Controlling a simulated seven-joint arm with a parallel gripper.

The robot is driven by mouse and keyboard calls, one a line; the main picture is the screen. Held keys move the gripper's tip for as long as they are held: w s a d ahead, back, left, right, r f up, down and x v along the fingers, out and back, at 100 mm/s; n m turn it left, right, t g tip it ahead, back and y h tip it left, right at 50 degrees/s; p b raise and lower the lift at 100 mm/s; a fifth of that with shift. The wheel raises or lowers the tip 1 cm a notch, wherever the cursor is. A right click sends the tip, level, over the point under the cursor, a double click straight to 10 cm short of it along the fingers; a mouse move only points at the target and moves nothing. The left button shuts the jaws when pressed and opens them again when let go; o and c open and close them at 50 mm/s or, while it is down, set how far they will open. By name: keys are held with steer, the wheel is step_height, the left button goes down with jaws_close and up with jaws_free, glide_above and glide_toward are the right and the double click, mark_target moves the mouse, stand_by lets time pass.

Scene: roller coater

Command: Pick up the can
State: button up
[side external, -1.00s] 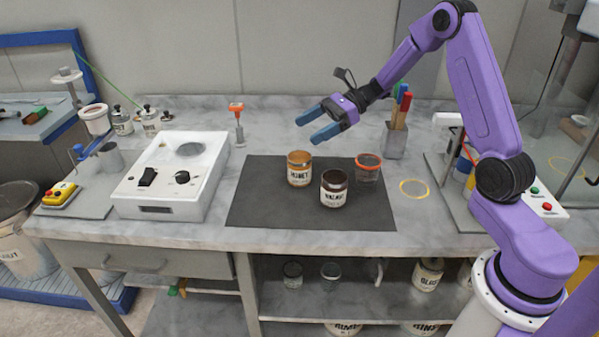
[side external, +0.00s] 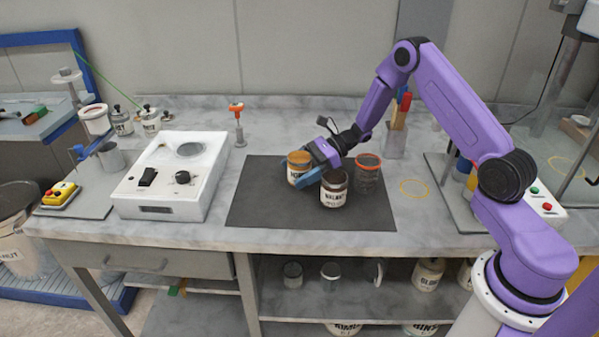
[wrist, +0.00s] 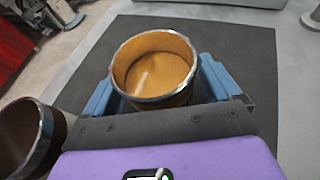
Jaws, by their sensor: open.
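A can labelled HONEY with amber contents (side external: 295,178) stands upright on the dark mat (side external: 265,215). It also shows in the wrist view (wrist: 155,65), seen from above. My gripper (side external: 303,174) is low at this can, with its blue fingers open, one on each side of it. In the wrist view, the can is between the fingers; I cannot tell whether they touch it. A can labelled WALNUT with dark contents (side external: 334,192) stands close by on the near right. A clear jar with an orange rim (side external: 368,175) stands to its right.
A white control box (side external: 172,175) stands left of the mat. A holder with coloured-handled tools (side external: 396,145) stands behind the mat at right. The mat's left and front parts are clear. The dark can (wrist: 28,140) is near the gripper's side in the wrist view.

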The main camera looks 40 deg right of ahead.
steer(key=shift+w+a+f, duration=0.15)
steer(key=shift+a, duration=0.1)
steer(key=c, duration=1.2)
steer(key=shift+r, duration=0.2)
steer(key=shift+r, duration=0.6)
steer(key=s+r, duration=1.1)
steer(key=s, duration=0.3)
steer(key=shift+d+r, duration=0.25)
steer(key=shift+d, duration=0.2)
